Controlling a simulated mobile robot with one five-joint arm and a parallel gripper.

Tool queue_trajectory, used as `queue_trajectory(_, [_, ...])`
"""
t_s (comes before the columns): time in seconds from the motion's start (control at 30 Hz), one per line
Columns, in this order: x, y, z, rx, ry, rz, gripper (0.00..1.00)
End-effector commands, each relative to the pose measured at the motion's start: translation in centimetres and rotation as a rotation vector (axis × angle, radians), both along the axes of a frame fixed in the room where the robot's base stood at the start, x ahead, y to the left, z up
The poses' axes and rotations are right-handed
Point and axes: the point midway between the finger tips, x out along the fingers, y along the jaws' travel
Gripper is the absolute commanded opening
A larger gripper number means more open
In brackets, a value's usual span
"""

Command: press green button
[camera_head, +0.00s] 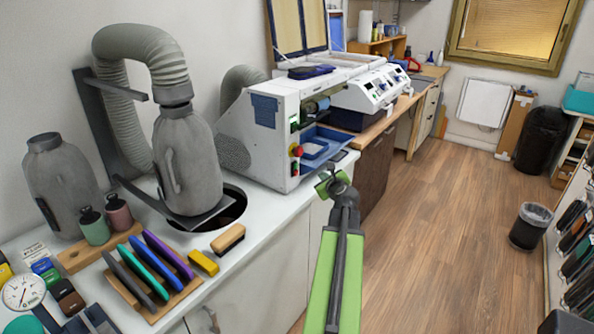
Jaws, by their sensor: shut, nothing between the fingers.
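A white machine (262,135) stands on the counter in the middle of the view. On its front edge panel is a small green button (294,123). Below the button is a red round knob (297,150). My gripper (323,187) is shut and empty. In the picture it is below and to the right of the red knob, in front of the machine's lower right corner. It appears apart from the button. The button is not covered by my arm.
A blue tray (318,148) sits in the machine's opening. A wooden rack with coloured insoles (150,268), brushes (228,238) and a grey hose with a canister (187,155) stand left on the counter (262,222). The wooden floor (440,230) to the right is clear, apart from bins.

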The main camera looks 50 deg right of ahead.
Motion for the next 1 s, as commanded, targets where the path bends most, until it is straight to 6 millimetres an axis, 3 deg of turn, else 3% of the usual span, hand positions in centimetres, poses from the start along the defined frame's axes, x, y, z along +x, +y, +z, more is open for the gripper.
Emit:
queue_trajectory(0.37, [-1.1,-1.1,0.0,-0.001,0.001,-0.021,0.0])
queue_trajectory(1.0, [6.5,-1.4,0.0,0.0,0.002,-0.024,0.0])
